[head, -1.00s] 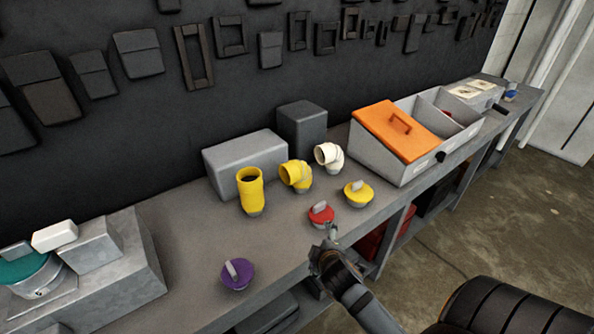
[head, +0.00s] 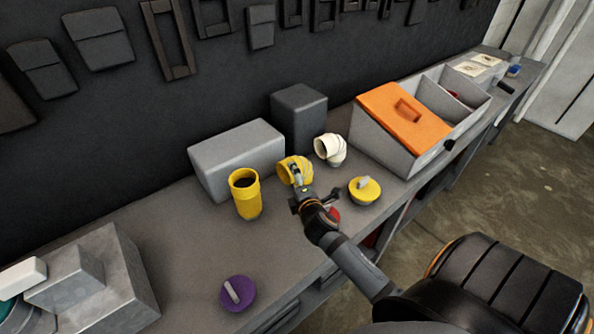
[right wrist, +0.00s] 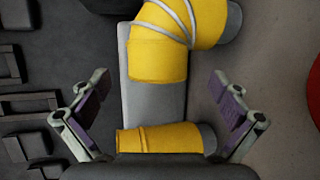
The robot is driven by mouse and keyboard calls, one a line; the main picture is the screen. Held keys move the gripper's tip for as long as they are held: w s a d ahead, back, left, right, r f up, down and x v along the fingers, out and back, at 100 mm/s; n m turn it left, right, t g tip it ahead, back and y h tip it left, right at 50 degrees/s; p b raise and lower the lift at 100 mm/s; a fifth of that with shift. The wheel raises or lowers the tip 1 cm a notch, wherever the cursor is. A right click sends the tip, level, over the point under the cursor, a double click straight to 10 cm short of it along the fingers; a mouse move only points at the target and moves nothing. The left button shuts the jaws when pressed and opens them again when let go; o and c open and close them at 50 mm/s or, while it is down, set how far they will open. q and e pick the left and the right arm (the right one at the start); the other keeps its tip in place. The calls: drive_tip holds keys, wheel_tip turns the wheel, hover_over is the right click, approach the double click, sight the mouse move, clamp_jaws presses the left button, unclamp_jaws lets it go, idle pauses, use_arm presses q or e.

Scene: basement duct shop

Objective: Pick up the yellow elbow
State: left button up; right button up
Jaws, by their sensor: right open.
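The yellow elbow (head: 291,168) stands on the bench between a straight yellow pipe piece (head: 245,196) and a white elbow (head: 330,149). My right gripper (head: 299,184) is in front of the yellow elbow and hides its lower part. In the right wrist view the gripper (right wrist: 160,82) is open, with nothing between its fingers. There the yellow elbow (right wrist: 165,45) lies just ahead of the fingertips, with pale bands around it. The straight yellow piece (right wrist: 160,139) shows lower in that view. My left gripper is not in view.
A yellow knobbed cap (head: 365,191) sits right of my gripper; a red one (head: 334,215) is partly hidden behind it. A purple cap (head: 238,293) lies near the front edge. Grey blocks (head: 237,160) stand behind. A bin with an orange lid (head: 403,121) is to the right.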

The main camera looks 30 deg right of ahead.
sight(286, 176)
drive_tip(key=shift+w+d+r+p, duration=0.1)
drive_tip(key=shift+w+r+p, duration=0.05)
drive_tip(key=shift+w+p, duration=0.35)
drive_tip(key=x, duration=0.3)
drive_tip(key=shift+w+p, duration=0.3)
drive_tip(key=shift+w, duration=0.1)
drive_tip(key=shift+w+f, duration=0.2)
drive_tip(key=shift+f, duration=0.15)
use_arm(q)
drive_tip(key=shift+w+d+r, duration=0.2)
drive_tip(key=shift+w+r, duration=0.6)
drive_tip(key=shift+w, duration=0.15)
use_arm(e)
drive_tip(key=shift+s, duration=0.15)
drive_tip(key=shift+r, duration=0.1)
drive_tip(key=shift+c, duration=1.3)
drive_tip(key=c, duration=0.9)
drive_tip(key=shift+c, duration=1.1)
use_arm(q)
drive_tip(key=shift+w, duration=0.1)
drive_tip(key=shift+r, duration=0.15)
use_arm(e)
drive_tip(key=shift+r, duration=0.1)
